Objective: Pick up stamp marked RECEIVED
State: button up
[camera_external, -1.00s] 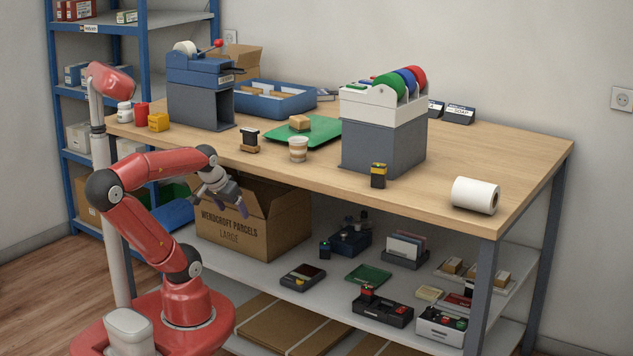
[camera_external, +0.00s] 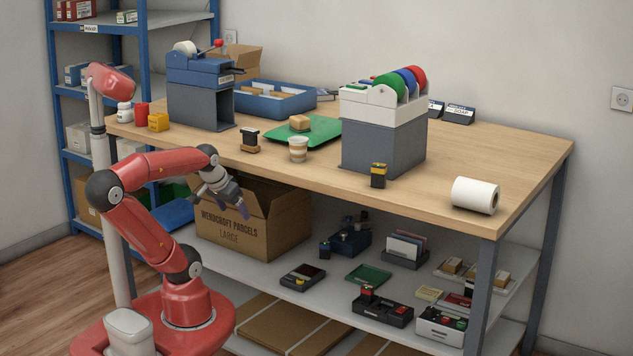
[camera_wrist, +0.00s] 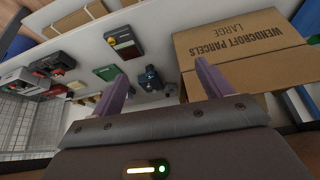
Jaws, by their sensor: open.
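No marking RECEIVED is readable, so I cannot tell which stamp bears it. A dark-topped stamp with a wooden base (camera_external: 250,141) and a yellow-and-black stamp (camera_external: 378,175) stand on the counter. On the shelf below, a small dark blue stamp (camera_external: 325,248) stands beside a dark blue holder (camera_external: 352,239), and a red-topped stamp (camera_external: 367,292) stands at a black tray (camera_external: 383,308). My gripper (camera_external: 226,190) is open and empty in front of the counter's edge, by the large carton. In the wrist view its purple fingers (camera_wrist: 163,70) are apart, with small blue items (camera_wrist: 151,78) beyond them.
The counter's right side has free room.

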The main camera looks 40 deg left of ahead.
jog(key=s+d+m+g+h+b, duration=0.25)
jog(key=s+d+m, duration=0.25)
jog(key=d+m, duration=0.4)
jog(key=s+d+r+m+t+h+b, duration=0.1)
jog(key=s+d+r+m+t, duration=0.15)
jog(key=d+r+m, duration=0.65)
notch_tip(320, 180, up, 16)
jog(key=n+y+p, duration=0.2)
jog(key=n, duration=1.1)
send_over(252, 139)
jog(key=s+d, duration=0.4)
jog(key=d, duration=0.1)
jog(key=shift+s+d+f, duration=0.1)
jog(key=shift+s+f, duration=0.1)
jog(key=w+a+n, duration=0.1)
jog(key=a, duration=0.1)
jog(key=w+a+n+y, duration=0.1)
jog(key=a+n, duration=0.1)
jog(key=w+a+r+n, duration=0.1)
jog(key=a, duration=0.1)
jog(key=shift+w+a+r+n+g, duration=0.1)
jog(key=shift+a+n+g, duration=0.2)
jog(key=shift+n+g, duration=0.1)
jog(key=shift+w+a, duration=0.15)
jog(key=shift+a, duration=0.1)
jog(key=x, duration=0.7)
jog(key=shift+a+f+b, duration=0.1)
jog(key=shift+f+b, duration=0.3)
jog(key=c, duration=1.1)
jog(key=shift+o, duration=0.2)
